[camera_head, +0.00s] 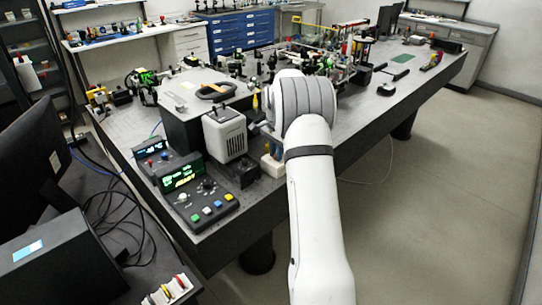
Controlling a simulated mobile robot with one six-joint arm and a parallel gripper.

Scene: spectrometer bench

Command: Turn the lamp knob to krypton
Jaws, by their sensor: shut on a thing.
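A pale grey lamp housing (226,134) with side vents and dark fittings on top stands near the front edge of the optical bench. No lamp knob or krypton marking can be made out on it. My white arm reaches up from the bottom, and its thick grey wrist is just right of the housing. Only a small part of my gripper (261,128) shows, between wrist and housing. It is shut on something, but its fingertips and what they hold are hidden.
A control box with a lit green display (183,178), a dark knob (207,184) and coloured buttons stands front left. A small black box (243,173) and a white holder (272,165) sit close below the wrist. Optics crowd the bench (430,82) behind.

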